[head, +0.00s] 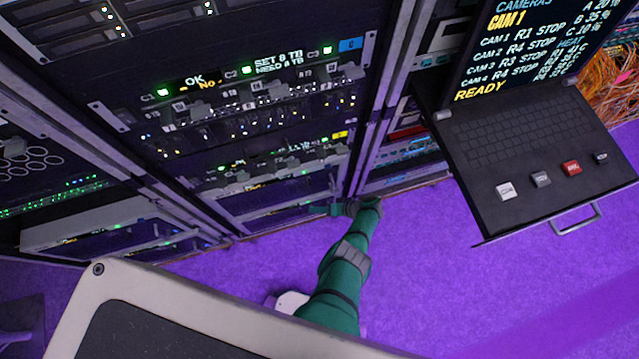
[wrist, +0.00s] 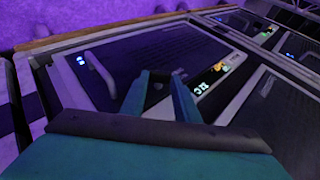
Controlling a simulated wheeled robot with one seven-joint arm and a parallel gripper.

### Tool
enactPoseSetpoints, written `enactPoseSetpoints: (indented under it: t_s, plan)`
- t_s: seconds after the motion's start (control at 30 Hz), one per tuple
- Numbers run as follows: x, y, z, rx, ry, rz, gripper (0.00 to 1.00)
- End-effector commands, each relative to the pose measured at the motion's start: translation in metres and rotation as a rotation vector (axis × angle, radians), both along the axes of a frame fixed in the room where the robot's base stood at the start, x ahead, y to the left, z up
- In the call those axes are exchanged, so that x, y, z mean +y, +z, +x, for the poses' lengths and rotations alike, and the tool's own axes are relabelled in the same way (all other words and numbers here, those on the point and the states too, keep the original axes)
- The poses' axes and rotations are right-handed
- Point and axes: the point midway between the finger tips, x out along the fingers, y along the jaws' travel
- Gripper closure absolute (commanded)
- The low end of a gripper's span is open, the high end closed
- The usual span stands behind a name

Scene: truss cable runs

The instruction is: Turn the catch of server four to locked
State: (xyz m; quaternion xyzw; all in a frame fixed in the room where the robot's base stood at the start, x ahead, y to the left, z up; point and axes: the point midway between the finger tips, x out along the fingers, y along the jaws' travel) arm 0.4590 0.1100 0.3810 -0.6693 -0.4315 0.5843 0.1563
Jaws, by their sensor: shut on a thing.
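My green arm reaches down to the lower part of the rack in the head view, and my gripper (head: 322,209) is at the front of a low unit there. In the wrist view the two teal fingers of my gripper (wrist: 165,88) stand close together, closed on a small catch (wrist: 157,88) at the edge of a dark server (wrist: 135,62). The fingers hide most of the catch, so I cannot tell its turn. Small lit labels (wrist: 215,75) show beside the fingers. I cannot read a server number four in either view.
Rack units with grey levers (head: 275,90) and lit displays rise above my gripper. A fold-out console (head: 530,150) with keyboard, buttons and screen juts out at the right. Orange cables (head: 610,65) hang behind it. The purple floor (head: 430,280) is clear in front of the rack.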

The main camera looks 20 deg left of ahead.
Motion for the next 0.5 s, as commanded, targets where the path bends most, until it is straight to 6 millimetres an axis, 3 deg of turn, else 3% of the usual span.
enactPoseSetpoints:
  t_s: [0.3, 0.33, 0.4, 0.5]
  plan:
    - [-0.0026, -0.0007, 0.0012, -0.002, -0.005, -0.003, 0.94]
    - [-0.0028, -0.0008, 0.001, -0.002, -0.006, -0.003, 0.7]
    - [-0.0031, -0.0008, 0.0009, -0.001, -0.007, -0.003, 0.53]
    - [-0.0034, -0.0007, 0.001, -0.001, -0.007, -0.003, 0.53]
